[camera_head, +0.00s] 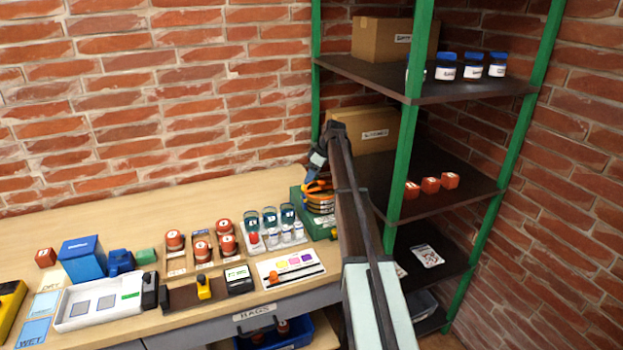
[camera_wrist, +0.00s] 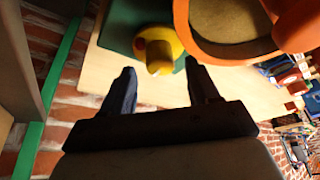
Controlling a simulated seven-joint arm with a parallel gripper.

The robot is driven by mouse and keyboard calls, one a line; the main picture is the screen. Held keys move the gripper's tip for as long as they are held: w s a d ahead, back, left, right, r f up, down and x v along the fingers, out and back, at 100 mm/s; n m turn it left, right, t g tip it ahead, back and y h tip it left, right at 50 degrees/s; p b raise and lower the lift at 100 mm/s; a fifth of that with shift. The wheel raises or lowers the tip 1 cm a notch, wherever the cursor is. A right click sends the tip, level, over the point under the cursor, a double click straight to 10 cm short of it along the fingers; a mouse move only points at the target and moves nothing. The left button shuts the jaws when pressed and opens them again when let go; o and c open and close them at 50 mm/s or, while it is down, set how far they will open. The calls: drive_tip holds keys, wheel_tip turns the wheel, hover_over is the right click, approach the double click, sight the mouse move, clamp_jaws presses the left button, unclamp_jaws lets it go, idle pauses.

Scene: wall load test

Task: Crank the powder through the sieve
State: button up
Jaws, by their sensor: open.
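The sieve (camera_head: 319,199) stands at the right end of the bench on a green base (camera_head: 304,222). It looks like a stack of orange and dark rings. In the wrist view its orange rim (camera_wrist: 184,30) surrounds a tan surface, which may be powder. A yellow crank knob (camera_wrist: 158,52) with a red spot sits beside the rim over the green base. My gripper (camera_wrist: 161,82) is open and empty. The knob shows just beyond the fingertips, between them in the picture; I cannot tell whether they touch. In the head view my gripper (camera_head: 313,172) is above the sieve, partly hidden by my arm.
A green-posted shelf (camera_head: 414,92) with boxes and blue-lidded jars stands close on the right. Left of the sieve are glass jars (camera_head: 269,216), red-lidded pots (camera_head: 201,250) and a white card (camera_head: 290,268). The back of the bench is clear.

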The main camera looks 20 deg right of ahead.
drive_tip(key=shift+w+a+f, duration=0.2)
drive_tip(key=shift+f, duration=0.45)
drive_tip(key=c, duration=1)
